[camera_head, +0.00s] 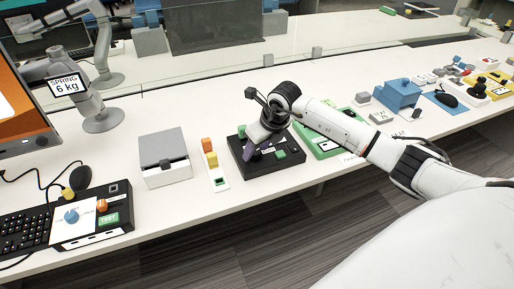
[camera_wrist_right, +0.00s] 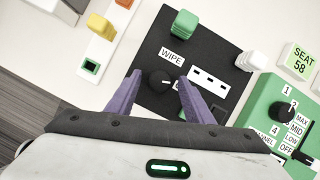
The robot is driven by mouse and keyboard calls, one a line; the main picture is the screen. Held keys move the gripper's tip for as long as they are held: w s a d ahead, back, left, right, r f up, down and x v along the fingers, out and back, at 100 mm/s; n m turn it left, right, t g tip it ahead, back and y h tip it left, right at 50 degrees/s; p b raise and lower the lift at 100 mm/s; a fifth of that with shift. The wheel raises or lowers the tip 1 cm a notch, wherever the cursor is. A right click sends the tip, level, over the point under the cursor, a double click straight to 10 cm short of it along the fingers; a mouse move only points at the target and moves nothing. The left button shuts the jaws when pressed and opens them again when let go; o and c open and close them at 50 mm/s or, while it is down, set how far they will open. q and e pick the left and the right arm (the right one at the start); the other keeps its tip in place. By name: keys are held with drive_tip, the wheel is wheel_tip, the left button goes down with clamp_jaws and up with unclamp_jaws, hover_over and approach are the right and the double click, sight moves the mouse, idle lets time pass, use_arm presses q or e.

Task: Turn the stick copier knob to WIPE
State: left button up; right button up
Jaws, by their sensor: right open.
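The stick copier is a black flat box (camera_head: 240,146) on the table in the head view. In the right wrist view the copier's dark top (camera_wrist_right: 155,42) carries a round black knob (camera_wrist_right: 159,83), a white WIPE label (camera_wrist_right: 172,57), a plate with slots and a green block (camera_wrist_right: 184,24). My right gripper (camera_head: 257,149) is over the box. In the wrist view its purple fingers (camera_wrist_right: 160,77) are open, one on each side of the knob. I cannot tell whether they touch it. The knob's pointer is too small to read surely. My left gripper is not in view.
A green box (camera_head: 318,147) with another knob stands close to the right of the copier. A white strip with coloured blocks (camera_head: 218,180) and a grey box (camera_head: 164,155) are to its left. A glass panel runs behind. Bare table lies in front of the grey box.

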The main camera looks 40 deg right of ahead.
drive_tip(key=c, duration=1)
drive_tip(key=shift+c, duration=0.2)
